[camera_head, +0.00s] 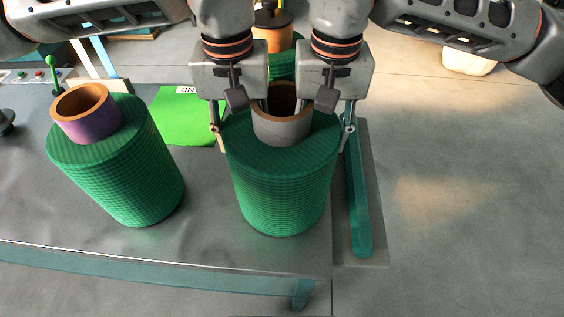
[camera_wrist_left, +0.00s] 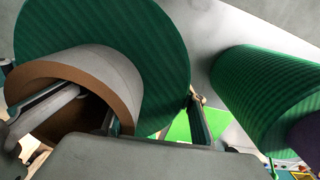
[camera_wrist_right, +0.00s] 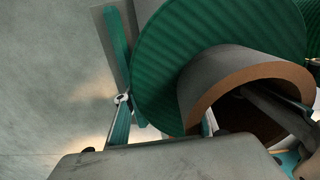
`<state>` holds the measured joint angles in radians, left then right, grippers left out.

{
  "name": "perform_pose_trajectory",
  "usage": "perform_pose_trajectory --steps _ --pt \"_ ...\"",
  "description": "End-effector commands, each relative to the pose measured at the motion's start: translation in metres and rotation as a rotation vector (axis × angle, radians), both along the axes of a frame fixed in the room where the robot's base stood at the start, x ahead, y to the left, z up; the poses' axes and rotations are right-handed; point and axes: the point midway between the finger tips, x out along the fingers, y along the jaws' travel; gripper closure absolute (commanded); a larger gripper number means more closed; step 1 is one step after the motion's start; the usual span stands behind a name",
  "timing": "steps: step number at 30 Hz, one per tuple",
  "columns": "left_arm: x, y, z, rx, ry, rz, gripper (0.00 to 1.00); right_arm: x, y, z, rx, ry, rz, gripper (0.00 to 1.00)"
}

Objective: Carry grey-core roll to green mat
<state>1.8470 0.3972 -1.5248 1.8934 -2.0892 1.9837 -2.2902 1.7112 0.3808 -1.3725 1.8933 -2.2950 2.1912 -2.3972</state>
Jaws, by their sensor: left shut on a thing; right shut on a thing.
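The grey-core roll (camera_head: 278,185) is a green netting roll, roughly upright, with a grey core (camera_head: 282,129) sticking out of its top. My left gripper (camera_head: 240,117) is shut on its left side, one finger inside the core and one outside. My right gripper (camera_head: 325,116) grips the right side the same way. The grey core fills much of the left wrist view (camera_wrist_left: 95,68) and the right wrist view (camera_wrist_right: 225,72). The green mat (camera_head: 180,120) lies behind and left of the roll. I cannot tell whether the roll's base touches the table.
A purple-core roll (camera_head: 120,165) stands tilted in view at the left of the grey table (camera_head: 205,235). An orange-core roll (camera_head: 273,40) is at the back, partly hidden by my grippers. A green bar (camera_head: 357,200) runs along the right. The floor farther right is open.

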Motion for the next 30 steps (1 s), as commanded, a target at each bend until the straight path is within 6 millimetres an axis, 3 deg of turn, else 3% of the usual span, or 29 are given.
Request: perform_pose_trajectory --steps 8,24,30 --pt "0.0 0.0 0.012 -0.001 -0.015 0.001 1.0 0.0 0.0 0.012 0.001 -0.015 0.0 1.0" --pt "-0.003 0.0 0.08 -0.001 -0.089 0.001 1.0 -0.003 0.0 0.081 0.002 -0.089 0.0 1.0" --pt "-0.003 0.0 0.093 -0.001 -0.101 0.001 1.0 -0.004 0.0 0.094 0.002 -0.101 0.0 1.0"
